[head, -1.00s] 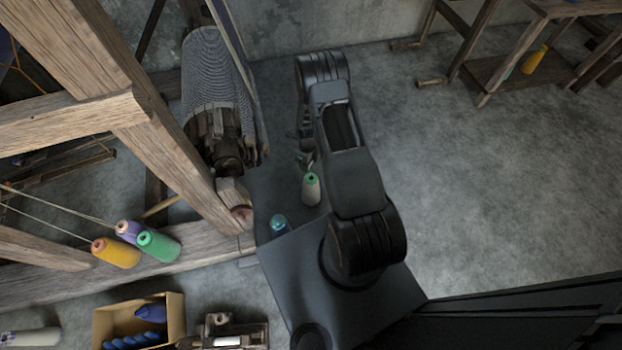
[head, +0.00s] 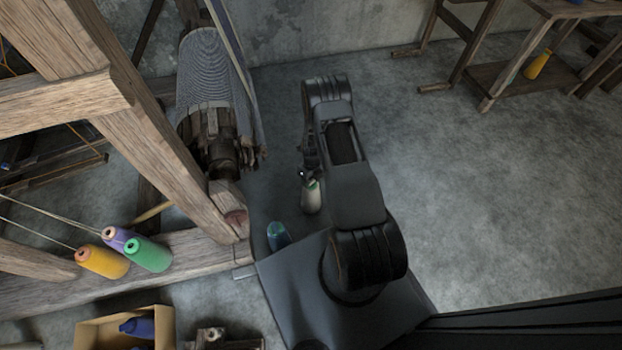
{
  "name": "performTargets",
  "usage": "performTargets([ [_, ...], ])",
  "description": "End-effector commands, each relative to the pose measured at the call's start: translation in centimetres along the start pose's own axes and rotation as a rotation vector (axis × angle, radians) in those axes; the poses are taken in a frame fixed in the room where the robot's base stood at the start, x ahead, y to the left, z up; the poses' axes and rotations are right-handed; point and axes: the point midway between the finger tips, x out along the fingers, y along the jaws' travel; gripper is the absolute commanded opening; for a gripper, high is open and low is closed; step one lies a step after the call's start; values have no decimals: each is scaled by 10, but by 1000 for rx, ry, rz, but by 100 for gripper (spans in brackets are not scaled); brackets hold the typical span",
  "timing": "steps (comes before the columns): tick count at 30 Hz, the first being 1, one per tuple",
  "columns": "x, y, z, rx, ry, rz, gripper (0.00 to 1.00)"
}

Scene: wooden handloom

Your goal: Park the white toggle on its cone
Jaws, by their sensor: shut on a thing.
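My gripper (head: 308,174) is small in the head view, at the end of my folded arm and partly hidden by it. It is shut, with a tiny pale piece at its fingertips that looks like the white toggle (head: 302,173); its shape is too small to make out. A cream-white cone with a green top (head: 312,200) stands upright on the floor directly below the gripper in the picture. The fingertips overlap the cone's top; I cannot tell whether they touch it.
A dark blue cone (head: 278,237) stands nearby, close to my base. The wooden loom frame (head: 160,160) fills the left, with yellow (head: 102,262), purple and green cones on its beam. A cardboard box (head: 95,330) lies at bottom left.

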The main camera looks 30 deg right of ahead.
Motion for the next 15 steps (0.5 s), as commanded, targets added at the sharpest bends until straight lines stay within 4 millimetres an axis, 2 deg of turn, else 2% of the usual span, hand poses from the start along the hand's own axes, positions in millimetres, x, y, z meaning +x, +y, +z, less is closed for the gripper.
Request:
performTargets([
  [3, 8, -1, 0, -1, 1, 0, 26],
  [11, 11, 0, -2, -1, 5, 2, 26],
  [12, 11, 0, -2, -1, 5, 2, 50],
  [15, 11, 0, -2, -1, 6, 2, 59],
])
